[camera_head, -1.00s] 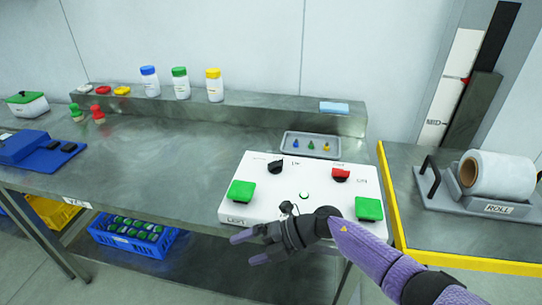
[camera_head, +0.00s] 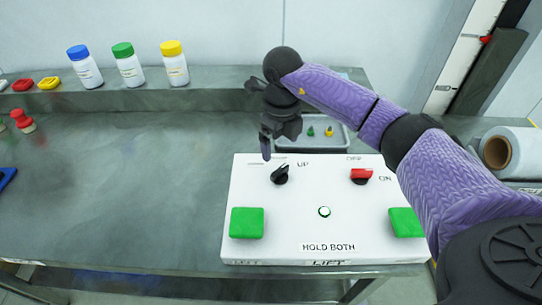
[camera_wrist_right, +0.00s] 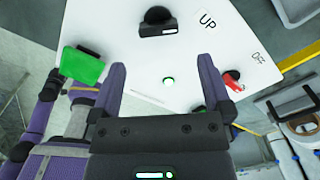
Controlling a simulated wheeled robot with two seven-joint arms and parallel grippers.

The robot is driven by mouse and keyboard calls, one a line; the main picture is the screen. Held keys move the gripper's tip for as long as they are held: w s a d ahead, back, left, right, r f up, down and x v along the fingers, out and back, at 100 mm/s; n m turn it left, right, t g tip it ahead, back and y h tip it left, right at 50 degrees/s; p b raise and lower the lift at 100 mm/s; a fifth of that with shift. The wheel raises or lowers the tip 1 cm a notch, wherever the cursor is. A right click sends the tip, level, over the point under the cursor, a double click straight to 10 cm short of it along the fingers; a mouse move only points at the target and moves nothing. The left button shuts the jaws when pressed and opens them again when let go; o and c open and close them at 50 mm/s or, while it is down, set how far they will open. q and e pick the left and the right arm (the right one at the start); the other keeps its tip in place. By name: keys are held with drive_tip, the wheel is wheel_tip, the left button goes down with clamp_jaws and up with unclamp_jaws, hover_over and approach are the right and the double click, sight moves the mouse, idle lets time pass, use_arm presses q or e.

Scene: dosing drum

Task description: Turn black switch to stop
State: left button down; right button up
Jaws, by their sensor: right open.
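The black switch (camera_head: 280,175) sits at the upper left of the white control panel (camera_head: 285,215), with an "UP" label to its right. Its knob is tilted toward the upper right. A label on its left is unreadable. In the right wrist view the switch (camera_wrist_right: 157,22) lies beyond my fingertips, apart from them. My right gripper (camera_head: 266,148) is open and empty, just above and behind the switch; its two fingers (camera_wrist_right: 162,75) are spread in the wrist view. Purple and black parts at that view's left edge may be my left arm; its jaws cannot be made out.
The panel also carries a red switch (camera_head: 361,176) marked OFF and ON, two green buttons (camera_head: 247,223) (camera_head: 405,222) and a small round white button (camera_head: 324,212). A grey tray (camera_head: 345,140) stands behind. Capped bottles (camera_head: 130,68) stand on the back ledge.

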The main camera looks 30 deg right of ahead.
sight(280, 169)
wheel_tip(280, 169, down, 8)
drive_tip(key=shift+s+r+b, duration=0.15)
drive_tip(key=shift+r+b, duration=0.1)
drive_tip(key=shift+b, duration=0.45)
drive_tip(key=shift+f, duration=0.3)
use_arm(q)
drive_tip(key=shift+s+f, duration=0.4)
drive_tip(key=shift+f, duration=0.45)
use_arm(e)
drive_tip(key=c, duration=1.1)
use_arm(q)
drive_tip(key=shift+a, duration=0.1)
